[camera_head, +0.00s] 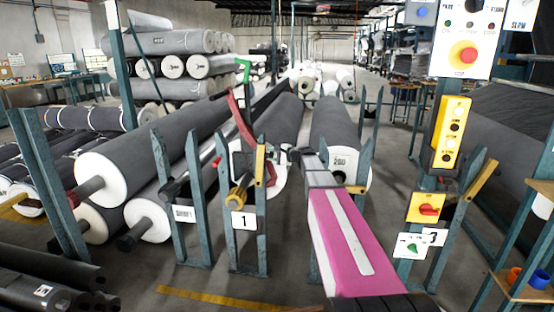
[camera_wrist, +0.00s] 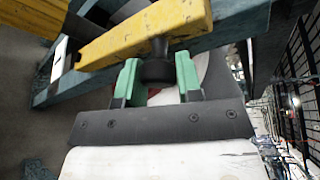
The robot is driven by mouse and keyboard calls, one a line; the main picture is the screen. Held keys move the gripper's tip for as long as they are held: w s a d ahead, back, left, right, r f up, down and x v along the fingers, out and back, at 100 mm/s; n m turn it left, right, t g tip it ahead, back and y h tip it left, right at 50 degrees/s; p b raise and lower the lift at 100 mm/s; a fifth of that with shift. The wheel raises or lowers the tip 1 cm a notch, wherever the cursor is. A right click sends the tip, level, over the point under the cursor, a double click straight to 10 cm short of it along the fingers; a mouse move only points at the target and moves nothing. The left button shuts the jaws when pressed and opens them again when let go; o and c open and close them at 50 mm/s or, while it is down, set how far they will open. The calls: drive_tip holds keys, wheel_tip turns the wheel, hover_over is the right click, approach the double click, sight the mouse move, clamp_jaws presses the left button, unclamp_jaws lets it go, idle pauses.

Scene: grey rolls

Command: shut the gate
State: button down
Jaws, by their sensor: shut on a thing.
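A yellow bar (camera_wrist: 135,35) with a black knob (camera_wrist: 158,66) runs across the top of the wrist view, and seems to be the gate's arm. In the head view the yellow bar (camera_head: 260,165) stands nearly upright on a teal post by the sign marked 1. My gripper (camera_wrist: 158,80) has its two green fingers on either side of the knob, shut on it. In the head view my gripper (camera_head: 287,153) is small, and its fingers are hard to make out. I cannot tell from these frames whether the gate is fully open or partly shut.
Large grey rolls (camera_head: 155,150) lie on the left between teal posts. A red curved bar (camera_head: 240,120) with a green end rises beside the gate post. A yellow button box (camera_head: 452,132) and a red-and-yellow switch (camera_head: 427,208) stand on the right. Floor shows in front.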

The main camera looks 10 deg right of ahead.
drive_tip(key=shift+a+r+h, duration=0.1)
drive_tip(key=shift+a+h, duration=0.2)
drive_tip(key=shift+a, duration=0.15)
drive_tip(key=c, duration=0.8)
unclamp_jaws()
drive_tip(key=shift+w, duration=0.1)
drive_tip(key=v, duration=1.1)
drive_tip(key=shift+w, duration=0.1)
